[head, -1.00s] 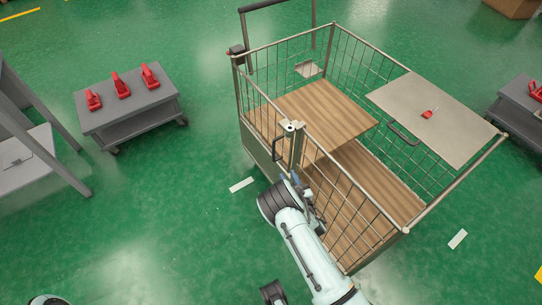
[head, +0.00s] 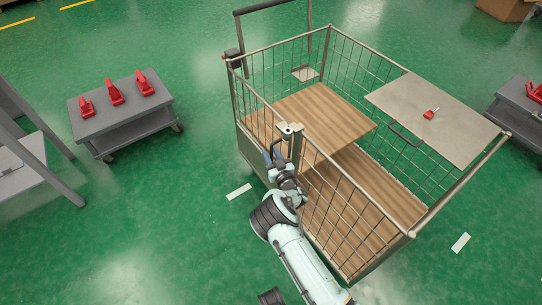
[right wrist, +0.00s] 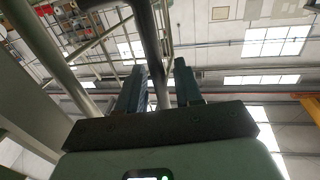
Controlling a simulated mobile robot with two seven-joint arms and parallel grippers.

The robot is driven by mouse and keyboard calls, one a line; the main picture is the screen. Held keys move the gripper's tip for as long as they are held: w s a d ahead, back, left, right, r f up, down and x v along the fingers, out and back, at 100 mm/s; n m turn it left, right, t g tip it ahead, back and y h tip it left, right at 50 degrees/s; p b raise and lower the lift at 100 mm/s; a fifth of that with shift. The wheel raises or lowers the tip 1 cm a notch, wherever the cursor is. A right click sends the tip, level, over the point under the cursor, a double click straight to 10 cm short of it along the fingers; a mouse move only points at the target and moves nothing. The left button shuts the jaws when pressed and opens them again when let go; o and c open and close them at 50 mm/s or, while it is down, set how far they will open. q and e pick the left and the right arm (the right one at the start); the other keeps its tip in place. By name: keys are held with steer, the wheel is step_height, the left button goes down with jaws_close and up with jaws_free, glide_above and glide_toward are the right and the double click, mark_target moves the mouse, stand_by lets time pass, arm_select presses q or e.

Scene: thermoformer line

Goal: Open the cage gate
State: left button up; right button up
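The wire cage cart stands in the middle of the head view. Its near side has a left mesh panel (head: 258,106) and a right mesh panel (head: 345,195), meeting at a post with a latch fitting (head: 288,130). A dark handle (head: 279,143) sits on the left panel beside that post. My right gripper (head: 272,157) is at this handle and partly hides it. In the right wrist view its two fingers (right wrist: 160,88) are apart, with a dark bar (right wrist: 150,45) passing between them and a gap beside the right finger. The near side looks closed. My left gripper is out of view.
Wooden boards (head: 325,115) lie inside the cage, and a beige plate (head: 430,118) with a red item spans its right side. A grey cart (head: 125,122) with red tools stands at left, another dark cart at right. Green floor is clear between the left cart and the cage.

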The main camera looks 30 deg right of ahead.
steer(key=shift+c, duration=0.3)
jaws_close()
